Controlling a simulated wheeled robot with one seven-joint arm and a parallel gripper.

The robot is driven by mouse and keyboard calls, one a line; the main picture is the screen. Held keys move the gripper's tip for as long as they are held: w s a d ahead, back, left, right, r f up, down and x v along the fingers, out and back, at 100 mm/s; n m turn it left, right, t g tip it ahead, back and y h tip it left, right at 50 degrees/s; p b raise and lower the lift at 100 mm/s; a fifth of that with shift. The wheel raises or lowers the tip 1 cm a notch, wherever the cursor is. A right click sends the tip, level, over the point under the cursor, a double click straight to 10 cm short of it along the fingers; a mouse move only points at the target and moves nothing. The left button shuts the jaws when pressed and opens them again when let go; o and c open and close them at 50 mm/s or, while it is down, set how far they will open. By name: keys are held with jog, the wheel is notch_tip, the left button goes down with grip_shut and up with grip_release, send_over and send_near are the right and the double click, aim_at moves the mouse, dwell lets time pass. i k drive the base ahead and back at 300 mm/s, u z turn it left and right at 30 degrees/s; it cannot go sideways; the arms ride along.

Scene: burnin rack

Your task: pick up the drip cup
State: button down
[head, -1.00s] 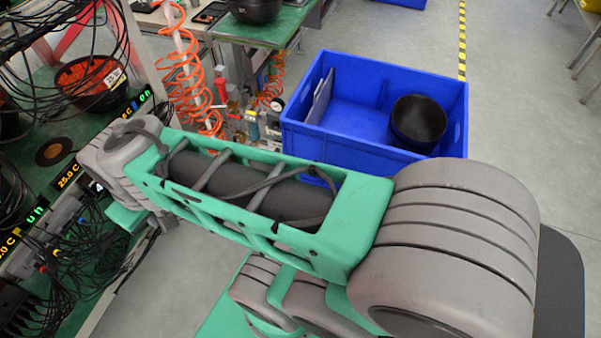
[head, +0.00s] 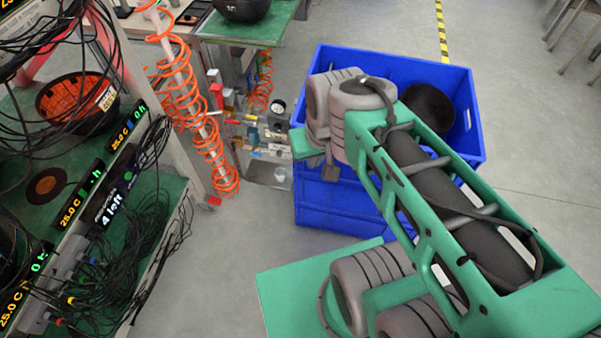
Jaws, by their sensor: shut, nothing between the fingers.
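I cannot make out the drip cup for sure. A small pale, see-through vessel (head: 278,150) stands among the fittings at the foot of the bench, left of the blue crate, and may be it. My gripper (head: 330,168) shows only in part, at the far end of my arm, in front of the crate's left side. It is shut and holds nothing. It is to the right of the pale vessel and apart from it in the picture. My wrist and forearm hide part of the crate and what lies behind them.
The blue crate (head: 312,207) holds a black bowl (head: 432,105). Orange coiled hoses (head: 190,110) hang beside the rack post. The rack at left carries loose black cables, temperature displays (head: 72,205) and an orange-lined bowl (head: 75,103).

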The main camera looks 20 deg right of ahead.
aim_at(280, 172)
jog(key=z, duration=0.4)
jog(key=k, duration=0.15)
jog(key=u, duration=1.55)
jog(key=i, duration=1.5)
jog(key=u, duration=0.45)
